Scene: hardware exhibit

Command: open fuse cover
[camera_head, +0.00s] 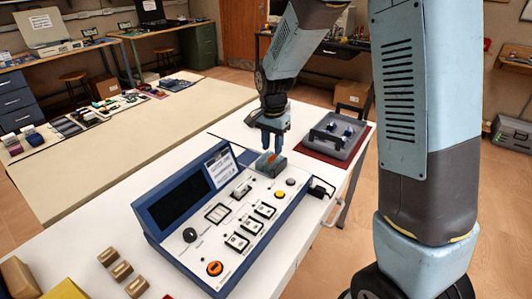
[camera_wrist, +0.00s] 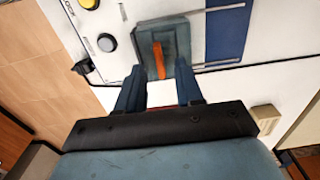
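The fuse cover (camera_head: 271,162) is a small grey-green block with an orange strip, at the far right end of the blue and white control panel (camera_head: 228,222). In the wrist view the cover (camera_wrist: 148,34) is seen from above with the orange strip along its middle. I cannot tell whether it is latched. My gripper (camera_head: 272,146) points down just above the cover. In the wrist view my gripper (camera_wrist: 159,74) has its two fingers apart at the cover's near edge, with nothing held between them. Contact with the cover cannot be made out.
The panel has an orange knob (camera_head: 214,268), a black knob (camera_head: 189,235), several switches and a yellow button (camera_head: 279,194). A grey tray (camera_head: 336,138) stands on a red mat behind it. Brown blocks (camera_head: 122,270) lie at the near left. The beige table (camera_head: 130,145) is largely clear.

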